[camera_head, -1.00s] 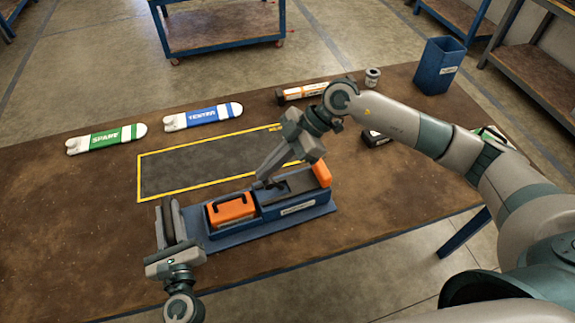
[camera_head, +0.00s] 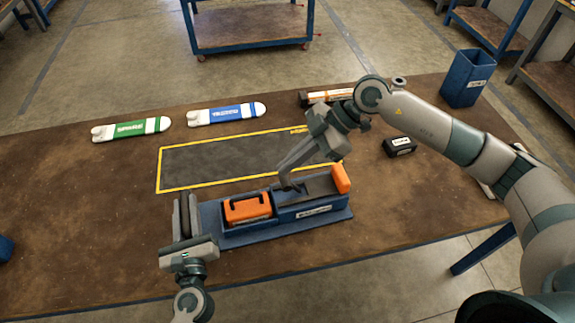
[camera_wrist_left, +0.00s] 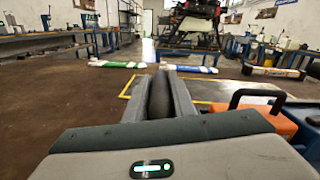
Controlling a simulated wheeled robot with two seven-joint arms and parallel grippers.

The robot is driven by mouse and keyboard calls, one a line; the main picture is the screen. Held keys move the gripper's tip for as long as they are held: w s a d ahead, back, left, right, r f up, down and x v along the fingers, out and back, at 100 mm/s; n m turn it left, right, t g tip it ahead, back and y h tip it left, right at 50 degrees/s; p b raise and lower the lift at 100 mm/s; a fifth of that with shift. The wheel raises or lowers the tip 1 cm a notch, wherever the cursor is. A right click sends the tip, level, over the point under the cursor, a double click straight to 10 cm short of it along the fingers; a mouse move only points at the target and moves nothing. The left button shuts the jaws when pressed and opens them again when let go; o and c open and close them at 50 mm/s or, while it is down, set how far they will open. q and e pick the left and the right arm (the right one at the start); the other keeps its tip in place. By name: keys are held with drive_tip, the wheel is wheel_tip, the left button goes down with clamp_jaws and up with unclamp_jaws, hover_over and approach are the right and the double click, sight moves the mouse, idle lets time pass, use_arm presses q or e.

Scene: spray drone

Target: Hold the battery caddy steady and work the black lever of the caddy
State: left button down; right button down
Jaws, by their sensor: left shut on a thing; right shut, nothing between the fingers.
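The blue battery caddy (camera_head: 318,213) sits on the brown table at the front. An orange battery (camera_head: 248,208) with a black handle is in its left part; an orange block (camera_head: 341,178) is at its right end. My left gripper (camera_head: 186,216) is at the caddy's left end, shut on a dark rounded piece (camera_wrist_left: 159,96), apparently the caddy's grip. My right gripper (camera_head: 287,182) is shut and empty, its tips low over the caddy's middle, just right of the battery. The black lever is not clearly distinguishable there; the right gripper may hide it. I cannot tell whether they touch.
Behind the caddy lies a yellow-bordered dark mat (camera_head: 225,160), empty. Further back are a green-and-white pack (camera_head: 131,129) and a blue-and-white pack (camera_head: 226,114). A black box (camera_head: 399,146) and a tall blue bin (camera_head: 467,78) are at the right. The table's left is mostly clear.

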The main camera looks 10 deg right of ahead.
use_arm(q)
drive_tip(key=shift+a, duration=0.1)
use_arm(e)
drive_tip(key=d+r, duration=0.5)
drive_tip(key=r, duration=0.6)
drive_tip(key=shift+w+r, duration=0.15)
drive_tip(key=shift+r, duration=0.15)
drive_tip(key=shift+d, duration=0.1)
use_arm(q)
drive_tip(key=c, duration=1.4)
unclamp_jaws()
drive_tip(key=shift+s, duration=0.1)
drive_tip(key=s, duration=1.1)
drive_tip(key=shift+s+d, duration=0.35)
drive_tip(key=shift+s, duration=0.15)
use_arm(e)
drive_tip(key=shift+f, duration=0.1)
